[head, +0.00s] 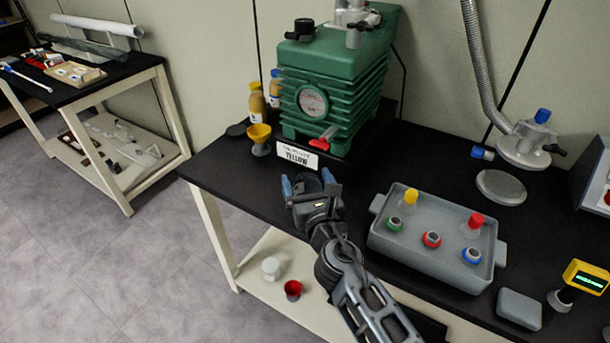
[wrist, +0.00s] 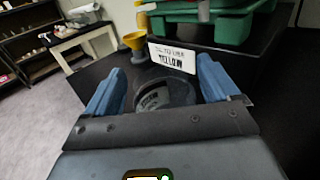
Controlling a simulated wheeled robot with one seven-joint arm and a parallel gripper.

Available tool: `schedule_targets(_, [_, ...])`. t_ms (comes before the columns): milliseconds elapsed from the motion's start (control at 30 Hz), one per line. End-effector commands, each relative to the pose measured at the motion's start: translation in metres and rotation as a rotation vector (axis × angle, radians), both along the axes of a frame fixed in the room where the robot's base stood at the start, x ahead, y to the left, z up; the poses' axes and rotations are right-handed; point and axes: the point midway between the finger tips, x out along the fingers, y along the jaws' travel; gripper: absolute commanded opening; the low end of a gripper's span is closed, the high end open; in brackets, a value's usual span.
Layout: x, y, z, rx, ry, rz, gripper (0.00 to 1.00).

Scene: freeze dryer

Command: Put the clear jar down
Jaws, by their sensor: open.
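My gripper (head: 307,186) is over the left part of the black bench, in front of the green pump, with its blue fingers apart. In the wrist view the fingers (wrist: 160,92) stand on either side of a round, dark, glassy-looking object (wrist: 166,94), which seems to be the clear jar on the black bench top. A pale mark shows inside its rim. Its lower front is hidden by my gripper body, and I cannot tell whether a finger touches it. In the head view it is mostly hidden behind my gripper.
A label card reading "YELLOW" (head: 297,155) stands just behind, by the green pump (head: 330,90). A yellow funnel-like cup (head: 260,135) is to its left. A grey tray (head: 385,243) with capped flasks and coloured rings lies right. A white jar (head: 270,268) and red cup (head: 292,289) sit on the lower shelf.

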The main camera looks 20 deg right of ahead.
Motion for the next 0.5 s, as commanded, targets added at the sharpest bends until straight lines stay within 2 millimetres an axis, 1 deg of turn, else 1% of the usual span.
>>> schedule_targets(33, [-0.011,0.002,0.000,0.000,0.002,0.001,0.88])
schedule_targets(100, [-0.026,0.005,-0.001,0.000,0.002,0.001,0.88])
schedule_targets(300, [-0.065,0.010,-0.001,0.000,0.001,0.001,0.88])
schedule_targets(400, [-0.080,0.013,-0.002,0.000,0.001,0.001,0.88])
schedule_targets(500, [-0.090,0.015,-0.001,0.000,0.001,0.001,0.88])
